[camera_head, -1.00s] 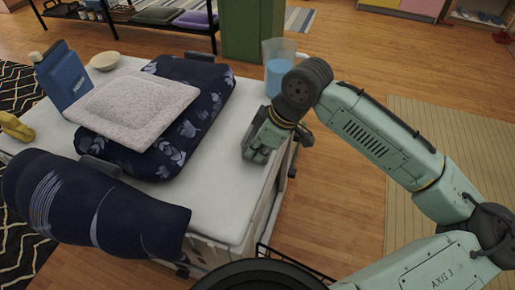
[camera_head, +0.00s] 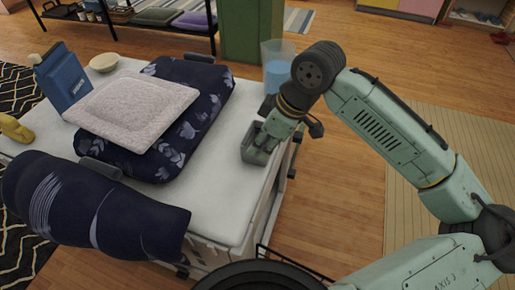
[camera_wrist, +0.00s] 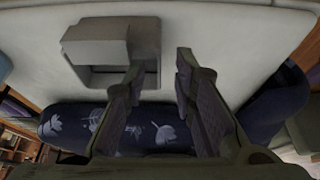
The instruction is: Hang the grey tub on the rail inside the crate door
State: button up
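The grey tub (camera_head: 249,153) stands on the white top near its right edge. It also shows in the wrist view (camera_wrist: 92,48), at upper left, with its hollow visible. My gripper (camera_head: 262,150) reaches down at the tub from the right. In the wrist view my gripper (camera_wrist: 158,66) has its fingers apart. One wall of the tub shows between them, the left finger over the hollow and the right finger outside. Contact cannot be told. The white crate (camera_head: 218,222) has a side below the top's right edge; the rail inside its door cannot be made out.
A dark floral cushion (camera_head: 205,100) with a pale pad (camera_head: 135,108) fills the top's middle. A blue carton (camera_head: 62,78), a bowl (camera_head: 104,62) and a yellow object (camera_head: 14,128) sit at left. A clear jug (camera_head: 278,68) of blue liquid stands at the far right corner. Floor on the right is open.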

jog(key=v, duration=0.8)
